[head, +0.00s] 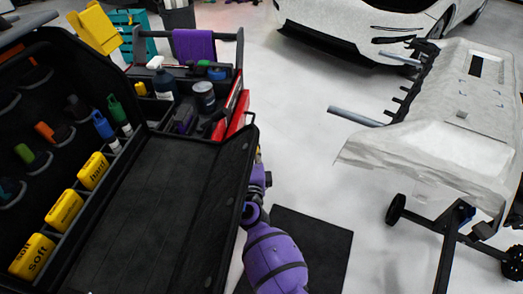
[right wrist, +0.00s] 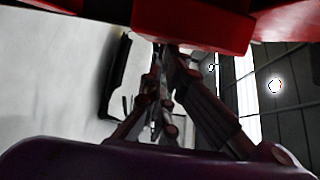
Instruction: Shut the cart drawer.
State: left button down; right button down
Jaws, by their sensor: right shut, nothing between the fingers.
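The cart has a black top tray (head: 180,215), and red parts (head: 238,115) show at its right side, beyond the tray. I cannot tell from the head view which red part is the drawer or how far it stands out. In the right wrist view a red drawer-like panel (right wrist: 190,22) spans the top, just ahead of my right gripper (right wrist: 160,60). The right gripper's fingers are shut and empty, with tips close to the red panel; contact is unclear. In the head view my purple right arm rises beside the cart, its gripper mostly hidden behind the cart's edge. My left gripper is out of view.
Bottles, a can (head: 204,96) and yellow blocks (head: 64,212) sit on the cart. A purple cloth (head: 194,46) hangs on its far rail. A covered panel on a wheeled stand (head: 440,140) is at right. A white car (head: 370,25) is behind.

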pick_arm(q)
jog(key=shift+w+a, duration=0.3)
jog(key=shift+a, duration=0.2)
pick_arm(e)
jog(key=a, duration=0.3)
jog(key=shift+w, duration=0.35)
